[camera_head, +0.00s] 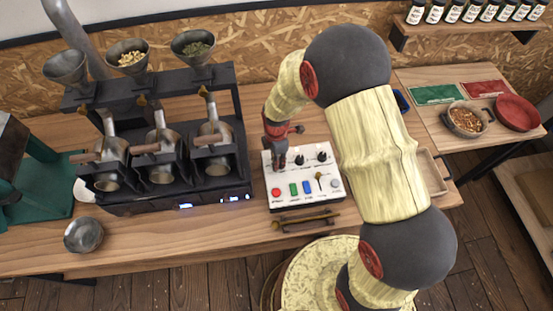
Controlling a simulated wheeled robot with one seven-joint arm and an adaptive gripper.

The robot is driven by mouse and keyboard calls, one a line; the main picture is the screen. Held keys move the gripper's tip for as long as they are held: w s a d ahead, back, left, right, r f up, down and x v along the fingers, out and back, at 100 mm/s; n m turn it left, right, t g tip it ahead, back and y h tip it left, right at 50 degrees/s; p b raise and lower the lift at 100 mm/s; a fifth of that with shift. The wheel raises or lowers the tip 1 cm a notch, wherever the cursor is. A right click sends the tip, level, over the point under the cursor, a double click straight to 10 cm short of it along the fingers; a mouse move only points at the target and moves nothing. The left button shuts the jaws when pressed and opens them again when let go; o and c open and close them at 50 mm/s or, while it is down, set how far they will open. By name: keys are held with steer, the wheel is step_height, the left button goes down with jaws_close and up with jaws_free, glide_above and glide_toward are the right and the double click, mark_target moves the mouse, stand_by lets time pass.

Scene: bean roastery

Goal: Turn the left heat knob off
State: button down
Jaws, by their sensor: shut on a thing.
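The white control panel (291,203) lies on the wooden counter at the middle of the head view. My gripper (277,164) points down at the panel's upper left corner and is shut on the left heat knob, which its fingers mostly hide. How far that knob is turned cannot be seen. Two more black knobs show to the right, a middle knob (300,159) and a right knob (322,157). Below them are a red button (276,192), green and blue switches, a small lever (319,180) and a grey button (335,184).
A black roaster stand (180,208) with several metal roasting drums stands close left of the panel. A brass-coloured tool (306,220) lies in front of the panel. A metal bowl (84,235) sits at the counter's front left. A wooden tray (433,172) is to the right, behind my arm.

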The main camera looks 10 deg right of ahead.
steer(key=shift+n, duration=1.1)
steer(key=c, duration=1.5)
jaws_free()
steer(key=shift+o, duration=0.2)
step_height(320, 180, up, 12)
